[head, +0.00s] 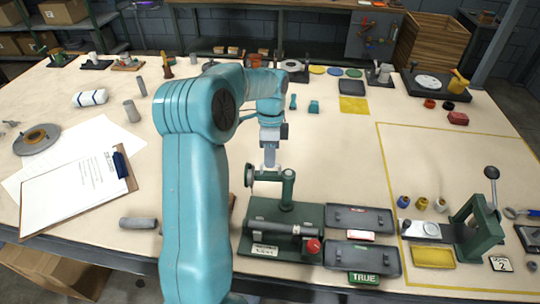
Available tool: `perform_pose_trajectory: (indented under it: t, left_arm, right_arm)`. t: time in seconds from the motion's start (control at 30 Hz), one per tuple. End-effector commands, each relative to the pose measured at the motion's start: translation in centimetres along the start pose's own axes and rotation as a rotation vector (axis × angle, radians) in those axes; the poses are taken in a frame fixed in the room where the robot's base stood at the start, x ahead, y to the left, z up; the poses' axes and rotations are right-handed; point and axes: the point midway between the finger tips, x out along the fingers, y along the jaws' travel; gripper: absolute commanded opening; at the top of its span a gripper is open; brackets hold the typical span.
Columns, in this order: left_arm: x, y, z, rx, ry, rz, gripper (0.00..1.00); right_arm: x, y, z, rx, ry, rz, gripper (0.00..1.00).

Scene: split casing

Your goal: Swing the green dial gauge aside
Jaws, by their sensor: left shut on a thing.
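The green dial gauge (287,185) stands on a dark green bench fixture (265,212) near the front middle of the table. Its post is upright, and its arm reaches left to a small round dial seen nearly edge-on. My left gripper (269,160) points down from above and is shut on the gauge's arm, between dial and post. The exact contact is too small to make out. The fixture carries a dark cylinder, a red knob (313,247) and a label. My left arm covers the table to the left of the fixture. My right gripper is out of view.
Two grey cases (359,219) lie right of the fixture, with a green TRUE sign (363,278) in front. A green lever press (480,225) stands farther right inside a yellow outline. A clipboard (75,190) lies at left. The table behind the gauge's right side is mostly clear.

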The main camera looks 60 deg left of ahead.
Motion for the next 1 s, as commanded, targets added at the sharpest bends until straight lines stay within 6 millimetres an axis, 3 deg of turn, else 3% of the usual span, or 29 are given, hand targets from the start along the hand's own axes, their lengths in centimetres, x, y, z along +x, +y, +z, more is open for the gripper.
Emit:
perform_pose_trajectory:
  t: [0.03, 0.13, 0.43, 0.57, 1.0]
  left_arm:
    - [-0.1, -0.1, 0.0, -0.002, 0.003, -0.005, 0.00]
    - [-0.1, -0.1, 0.0, -0.002, 0.002, -0.005, 0.36]
    - [-0.1, 0.0, 0.0, -0.002, 0.001, -0.002, 0.36]
    - [-1.2, -0.1, 0.0, -0.002, 0.002, -0.005, 0.36]
    - [-12.4, -0.1, -0.1, -0.002, 0.003, -0.006, 0.36]
  right_arm:
    - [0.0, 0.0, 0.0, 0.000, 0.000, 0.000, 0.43]
    - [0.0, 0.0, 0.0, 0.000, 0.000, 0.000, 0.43]
    - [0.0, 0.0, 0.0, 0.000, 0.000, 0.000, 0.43]
    - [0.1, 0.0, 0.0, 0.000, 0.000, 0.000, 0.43]
    - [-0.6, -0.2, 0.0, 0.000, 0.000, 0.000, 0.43]
